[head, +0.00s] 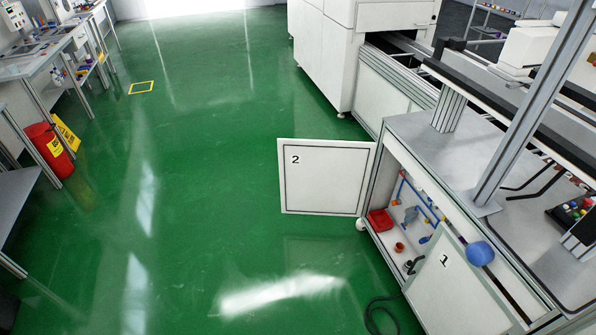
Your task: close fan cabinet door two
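Cabinet door two (325,178), a white panel with a dark outline and the number 2, stands wide open in the head view. It juts out to the left over the green floor from the far end of the cabinet. Behind its hinge side the cabinet opening (403,222) is uncovered, with blue pipes, a red bin and small parts inside. Door one (455,285), marked 1, is at the near end; I cannot tell whether it is fully shut. My gripper is not in view.
The green floor (200,190) left of door two is clear. A dark cable (378,315) lies on the floor near door one. A red bin (50,150) and workbenches stand at the far left. A white machine (330,50) stands beyond the cabinet.

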